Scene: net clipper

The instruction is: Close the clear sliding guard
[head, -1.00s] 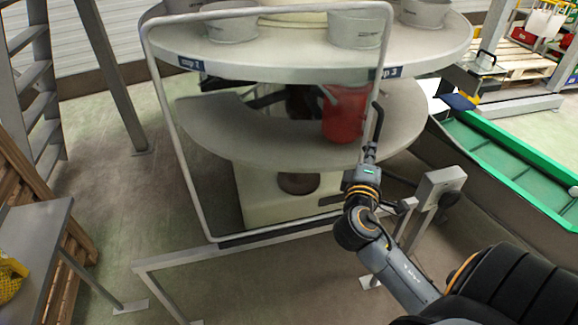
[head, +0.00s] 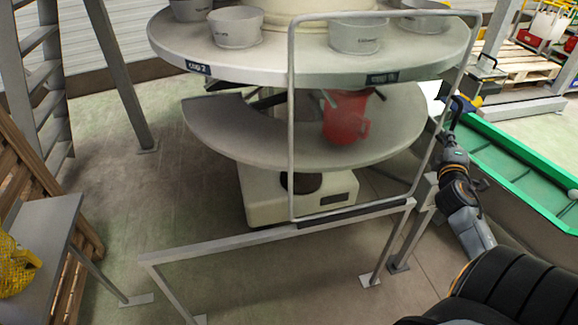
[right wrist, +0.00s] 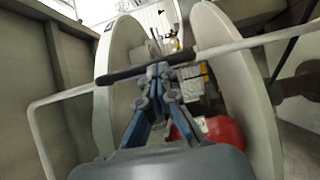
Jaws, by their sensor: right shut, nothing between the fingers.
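The clear sliding guard is a see-through pane in a pale rounded frame (head: 291,130). It stands upright on a rail (head: 230,243) and covers the right part of the round machine. Its dark handle (head: 458,106) is on the right post. My right gripper (head: 450,129) is at the handle and is shut with nothing between its fingers. In the right wrist view, the shut fingers (right wrist: 158,72) are against or very near the dark handle bar (right wrist: 125,75); I cannot tell if they touch. The pale frame (right wrist: 262,39) also shows there. My left gripper is out of view.
The left part of the machine is uncovered. A green-edged conveyor (head: 510,165) stands at right, a grey bench (head: 45,235) at left.

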